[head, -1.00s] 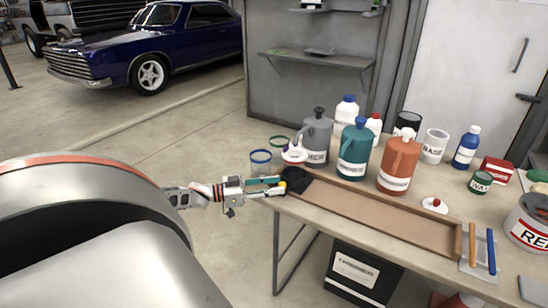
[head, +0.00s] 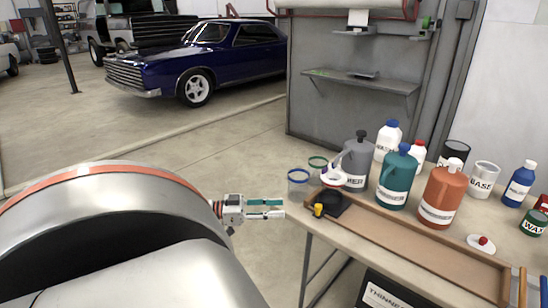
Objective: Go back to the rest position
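My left gripper (head: 280,208) is just left of the workbench's near left corner, over the floor. Its two fingers, one with a teal strip, point right with a narrow empty gap between them. A small yellow-topped piece (head: 318,209) stands by a black square pad (head: 331,204) at the left end of the wooden tray (head: 420,241), a short way right of the fingertips and apart from them. My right gripper is not in view.
A black thinner box (head: 385,295) is below. The floor left of the bench is clear.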

